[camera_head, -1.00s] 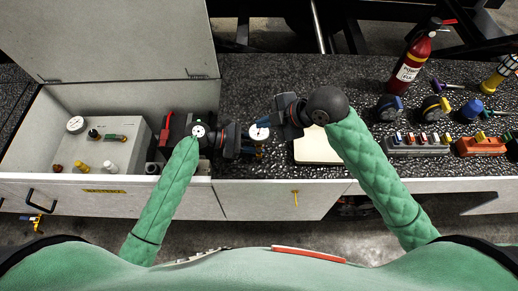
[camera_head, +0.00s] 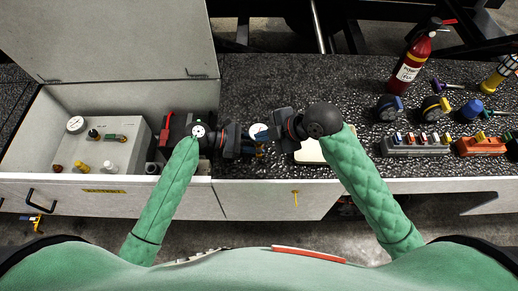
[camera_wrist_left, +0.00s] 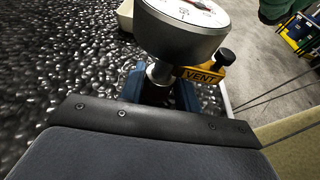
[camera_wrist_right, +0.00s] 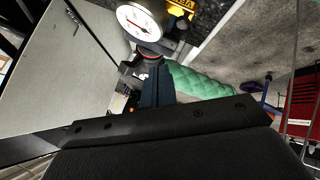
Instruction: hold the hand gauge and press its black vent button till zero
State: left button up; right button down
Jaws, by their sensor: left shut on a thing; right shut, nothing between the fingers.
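The hand gauge has a round white dial (camera_head: 257,133) and a dark metal body (camera_wrist_left: 185,38). My left gripper (camera_wrist_left: 158,88) is shut on the gauge's stem below the dial and holds it over the dark counter. A yellow VENT tag (camera_wrist_left: 203,75) with a black vent button (camera_wrist_left: 225,57) sits on the gauge's side. In the right wrist view the dial (camera_wrist_right: 139,22) faces the camera; its needle cannot be read surely. My right gripper (camera_head: 272,131) is shut and empty, close to the right of the dial. In the right wrist view its fingers (camera_wrist_right: 157,85) look apart from the button.
A grey panel box with a gauge (camera_head: 76,124) stands in the open bin at left. A white pad (camera_head: 309,152) lies under my right gripper. A red extinguisher (camera_head: 411,62), dark round devices (camera_head: 389,108) and valve blocks (camera_head: 416,144) stand on the right of the counter.

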jog(key=shift+f, duration=2.3)
jog(key=shift+f, duration=0.1)
jog(key=shift+f, duration=0.3)
jog(key=shift+f, duration=0.45)
dwell(1.8)
jog(key=shift+r, duration=0.85)
jog(key=shift+r, duration=0.15)
notch_tip(320, 180, up, 5)
send_over(263, 144)
jog(key=s, duration=0.3)
jog(key=shift+w, duration=0.25)
